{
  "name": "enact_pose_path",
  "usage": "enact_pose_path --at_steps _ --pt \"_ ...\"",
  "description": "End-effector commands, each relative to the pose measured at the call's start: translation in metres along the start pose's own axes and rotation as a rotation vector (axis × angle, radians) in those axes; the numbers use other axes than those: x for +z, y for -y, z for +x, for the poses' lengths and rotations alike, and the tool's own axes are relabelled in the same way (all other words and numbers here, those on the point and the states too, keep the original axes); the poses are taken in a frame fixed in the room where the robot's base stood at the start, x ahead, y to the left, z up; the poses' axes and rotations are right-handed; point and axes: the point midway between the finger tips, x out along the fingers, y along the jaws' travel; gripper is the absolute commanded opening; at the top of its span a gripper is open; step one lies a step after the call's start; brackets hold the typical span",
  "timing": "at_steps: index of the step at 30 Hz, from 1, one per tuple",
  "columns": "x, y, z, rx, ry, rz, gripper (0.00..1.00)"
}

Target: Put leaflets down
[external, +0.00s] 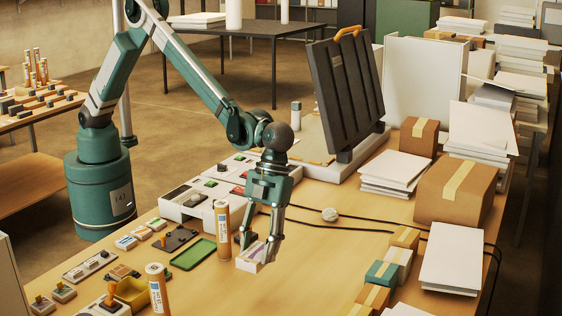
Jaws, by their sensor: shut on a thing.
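A small pale bundle that looks like the leaflets (249,258) is at the fingertips of my gripper (270,248), over the middle of the wooden table. My gripper points down and is shut on the bundle. The fingers hide the bundle's right part. I cannot tell whether its underside touches the table.
A green-rimmed tray (194,254) and small stamps are at left. Small boxes (383,273), cartons (456,190) and paper stacks (466,257) fill the right. The table front centre (290,290) is clear.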

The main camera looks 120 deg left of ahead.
Motion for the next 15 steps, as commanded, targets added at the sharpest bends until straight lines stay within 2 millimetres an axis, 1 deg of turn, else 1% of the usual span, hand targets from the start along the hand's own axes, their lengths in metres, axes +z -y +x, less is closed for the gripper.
enact_pose_path --at_steps 5,8,11,15 --pt "0.000 0.000 0.001 0.000 0.000 0.000 0.24" --pt "0.002 0.000 0.004 0.000 0.000 0.000 0.24" --pt "0.005 0.000 0.013 0.000 0.000 0.000 0.24" --pt "0.013 0.000 0.030 0.000 0.000 0.000 0.24"
